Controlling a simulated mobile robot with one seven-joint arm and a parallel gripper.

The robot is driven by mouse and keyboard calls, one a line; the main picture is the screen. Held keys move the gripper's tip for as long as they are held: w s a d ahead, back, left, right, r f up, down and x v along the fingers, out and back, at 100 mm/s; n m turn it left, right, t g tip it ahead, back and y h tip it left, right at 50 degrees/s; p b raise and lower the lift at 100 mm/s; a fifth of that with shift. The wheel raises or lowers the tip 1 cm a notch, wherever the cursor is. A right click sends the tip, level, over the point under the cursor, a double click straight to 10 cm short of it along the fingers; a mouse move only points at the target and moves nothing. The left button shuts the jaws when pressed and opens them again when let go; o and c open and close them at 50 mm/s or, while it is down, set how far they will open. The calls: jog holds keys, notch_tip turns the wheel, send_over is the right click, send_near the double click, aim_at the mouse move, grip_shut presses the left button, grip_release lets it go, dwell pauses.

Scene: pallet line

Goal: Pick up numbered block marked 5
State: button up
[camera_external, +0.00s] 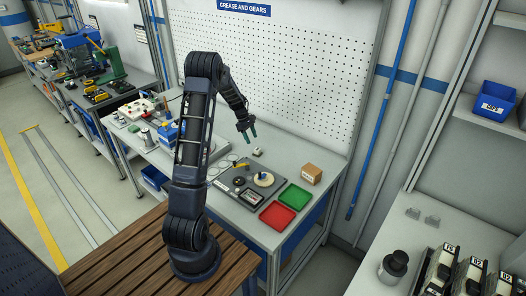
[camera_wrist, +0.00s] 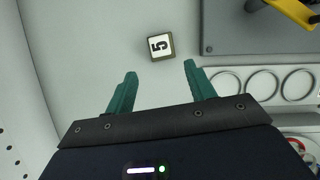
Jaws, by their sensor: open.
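The block marked 5 (camera_wrist: 160,45) lies on the pale bench top in the wrist view, its white face with the black number turned up. It is small and dark-edged, just beyond my fingertips and roughly centred between them. In the external view a small block (camera_external: 257,152) lies near the back of the bench, close to my gripper (camera_external: 248,134). In the wrist view my gripper (camera_wrist: 160,70) has its two green fingers spread wide with nothing between them. The block is apart from both fingers.
A grey plate (camera_wrist: 250,35) lies right of the block, with several rings (camera_wrist: 262,84) below it. In the external view a cardboard box (camera_external: 311,174), a green tray (camera_external: 294,197) and a red tray (camera_external: 277,215) stand to the right. A pegboard wall (camera_external: 290,60) rises behind the bench.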

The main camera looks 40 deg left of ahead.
aim_at(257, 149)
jog(key=x, duration=0.2)
jog(key=shift+d+f, duration=0.15)
jog(key=shift+f, duration=0.2)
jog(key=shift+d+x, duration=0.2)
jog(key=shift+x, duration=1.1)
jog(key=shift+d+x, duration=0.2)
jog(key=shift+x, duration=1.05)
jog(key=shift+s+r, duration=0.1)
jog(key=shift+r, duration=0.1)
jog(key=c, duration=1.1)
jog(key=shift+r, duration=0.1)
